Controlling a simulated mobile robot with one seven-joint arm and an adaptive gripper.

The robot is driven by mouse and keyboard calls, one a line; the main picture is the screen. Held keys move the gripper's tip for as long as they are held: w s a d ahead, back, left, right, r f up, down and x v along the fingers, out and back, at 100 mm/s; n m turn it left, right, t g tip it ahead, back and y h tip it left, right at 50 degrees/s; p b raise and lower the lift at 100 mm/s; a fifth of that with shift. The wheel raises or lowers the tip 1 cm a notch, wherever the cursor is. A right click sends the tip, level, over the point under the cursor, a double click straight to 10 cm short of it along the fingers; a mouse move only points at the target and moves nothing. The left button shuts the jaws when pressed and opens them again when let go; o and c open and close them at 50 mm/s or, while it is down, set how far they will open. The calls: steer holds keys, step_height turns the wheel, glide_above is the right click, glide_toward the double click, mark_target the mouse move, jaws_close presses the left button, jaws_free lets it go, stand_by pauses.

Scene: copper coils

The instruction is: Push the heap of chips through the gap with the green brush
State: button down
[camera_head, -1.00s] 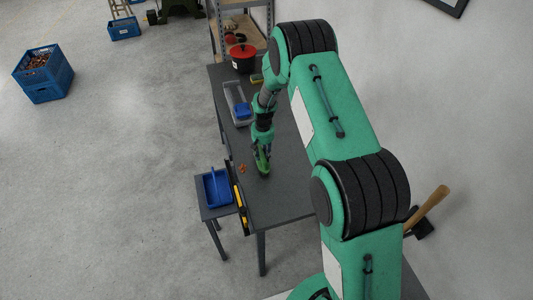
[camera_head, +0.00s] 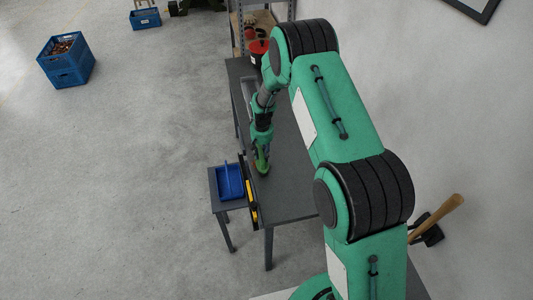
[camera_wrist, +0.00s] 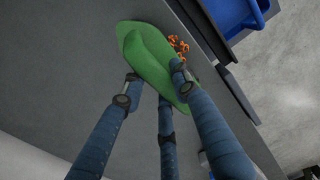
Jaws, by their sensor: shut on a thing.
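My gripper (camera_head: 261,157) is shut on the green brush (camera_wrist: 150,55) and holds it low over the dark table (camera_head: 286,203), near its left edge. In the wrist view, the fingers (camera_wrist: 155,86) close around the brush. A small heap of orange-copper chips (camera_wrist: 179,45) lies right beside the brush, partly hidden by it. In the head view the chips are mostly hidden by the gripper. The blue dustpan (camera_head: 230,182) rests on a low side table, just beyond the table edge; it also shows in the wrist view (camera_wrist: 240,14).
A black and yellow bar (camera_head: 250,195) runs along the table's left edge. The low side table (camera_head: 216,200) stands beside it. A red pot (camera_head: 259,47) is at the far end, partly behind my arm. Blue crates (camera_head: 68,66) stand on the floor at far left.

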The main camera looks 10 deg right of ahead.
steer(key=shift+a, duration=1.55)
steer(key=shift+a+r+p, duration=0.15)
steer(key=shift+p, duration=0.15)
step_height(320, 180, up, 8)
steer(key=p, duration=0.2)
steer(key=shift+d+f+b, duration=0.2)
steer(key=shift+f+b, duration=0.05)
steer(key=shift+b, duration=0.05)
steer(key=shift+s+d+f+b, duration=0.25)
steer(key=shift+d+b, duration=0.3)
steer(key=shift+b, duration=0.7)
steer(key=d+b, duration=0.1)
steer(key=b, duration=0.1)
steer(key=s+d+b, duration=0.1)
steer(key=b, duration=0.2)
steer(key=shift+d+f, duration=0.2)
steer(key=shift+f, duration=0.2)
steer(key=shift+s+d+f+b, duration=0.2)
steer(key=shift+s+d+b, duration=0.65)
steer(key=shift+b, duration=0.95)
steer(key=shift+s+d+f+b, duration=0.2)
steer(key=shift+s+d+b, duration=0.6)
steer(key=shift+b, duration=1)
steer(key=shift+w+d, duration=0.25)
steer(key=shift+d, duration=0.05)
